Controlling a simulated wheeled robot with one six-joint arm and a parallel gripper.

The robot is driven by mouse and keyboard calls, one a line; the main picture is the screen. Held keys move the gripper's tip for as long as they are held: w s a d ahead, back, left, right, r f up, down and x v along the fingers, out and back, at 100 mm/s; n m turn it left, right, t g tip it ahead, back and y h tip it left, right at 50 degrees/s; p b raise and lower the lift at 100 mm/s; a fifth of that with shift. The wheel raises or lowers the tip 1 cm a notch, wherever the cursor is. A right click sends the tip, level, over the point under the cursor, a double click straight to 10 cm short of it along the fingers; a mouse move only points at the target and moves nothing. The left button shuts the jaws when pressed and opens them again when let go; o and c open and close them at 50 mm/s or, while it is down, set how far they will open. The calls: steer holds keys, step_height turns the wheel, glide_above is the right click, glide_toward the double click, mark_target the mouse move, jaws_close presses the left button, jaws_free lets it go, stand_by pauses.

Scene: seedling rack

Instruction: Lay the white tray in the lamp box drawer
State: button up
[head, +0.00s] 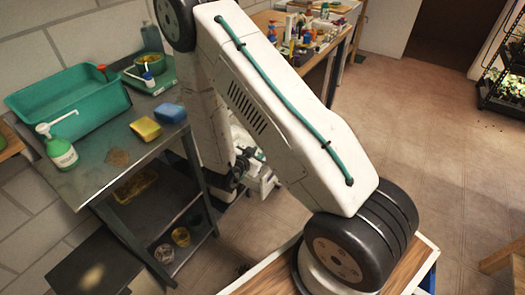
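I cannot make out the white tray in this view, and no lamp box or drawer can be picked out. My arm's large white links cross the middle of the picture. What looks like my gripper (262,182) shows small and low beside the metal bench, partly hidden behind my own arm. Its fingers cannot be made out, so I cannot tell if it is open, shut or holding something.
A metal bench (105,172) at left carries a green tub (68,108), a spray bottle (60,150), a yellow sponge (145,129) and a blue sponge (171,112). A cluttered table stands at the back. A dark plant rack (500,95) stands far right. Tiled floor (430,130) at right is clear.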

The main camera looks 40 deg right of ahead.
steer(key=v, duration=0.7)
steer(key=w+a+r+n+t+y, duration=0.2)
steer(key=w+a+r+y, duration=0.5)
steer(key=r, duration=0.1)
steer(key=s+a+r+n+y, duration=0.3)
steer(key=a+r+n+y, duration=0.3)
steer(key=r, duration=0.6)
steer(key=s+d+r+n+g, duration=0.2)
steer(key=s+r, duration=0.2)
steer(key=s, duration=0.5)
steer(key=s+d+r+n+g, duration=0.2)
steer(key=s+r, duration=0.3)
steer(key=s, duration=0.4)
steer(key=s+d+r+n+g, duration=0.2)
steer(key=s+r+n, duration=0.1)
steer(key=s, duration=0.6)
steer(key=shift+s+r+h, duration=0.3)
steer(key=shift+r, duration=0.5)
